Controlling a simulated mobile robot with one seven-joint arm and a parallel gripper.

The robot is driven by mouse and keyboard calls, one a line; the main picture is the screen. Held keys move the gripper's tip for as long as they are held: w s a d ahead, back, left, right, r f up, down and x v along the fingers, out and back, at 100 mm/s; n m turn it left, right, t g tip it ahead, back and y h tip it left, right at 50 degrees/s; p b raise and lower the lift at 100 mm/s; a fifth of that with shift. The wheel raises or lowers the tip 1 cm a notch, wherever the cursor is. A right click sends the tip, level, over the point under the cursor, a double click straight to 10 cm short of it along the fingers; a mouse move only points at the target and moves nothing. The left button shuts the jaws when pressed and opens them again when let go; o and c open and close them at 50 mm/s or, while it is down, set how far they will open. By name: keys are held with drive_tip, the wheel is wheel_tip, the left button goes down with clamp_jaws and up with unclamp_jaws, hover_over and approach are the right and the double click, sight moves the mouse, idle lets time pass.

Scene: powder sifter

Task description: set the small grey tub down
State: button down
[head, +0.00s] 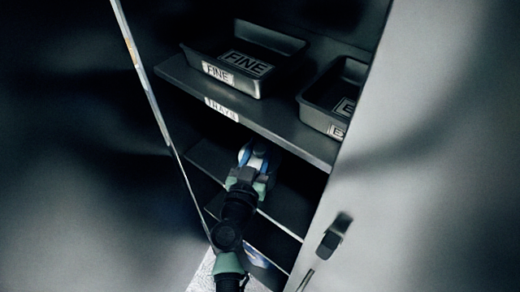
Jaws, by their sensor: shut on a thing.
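My gripper (256,160) reaches into an open cabinet, below the upper shelf and over the middle shelf (288,204). Its fingers, with blue parts, are shut on a small pale grey thing (246,154), which I take for the small grey tub. Only a little of the tub shows past the fingers. I cannot tell whether its bottom touches the middle shelf.
The upper shelf (282,122) has a label reading TRAYS. It bears a dark tray labelled FINE (285,42) and another dark tray (318,117) to the right. A grey door (430,150) with a handle (334,235) stands at right. The middle shelf looks clear right of my gripper.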

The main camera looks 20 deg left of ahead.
drive_tip(key=shift+r, duration=0.1)
drive_tip(key=shift+c, duration=2.4)
unclamp_jaws()
drive_tip(key=shift+f, duration=0.2)
drive_tip(key=shift+r, duration=0.1)
drive_tip(key=shift+s, duration=0.15)
drive_tip(key=s+p, duration=0.1)
drive_tip(key=s, duration=1)
drive_tip(key=shift+s, duration=0.4)
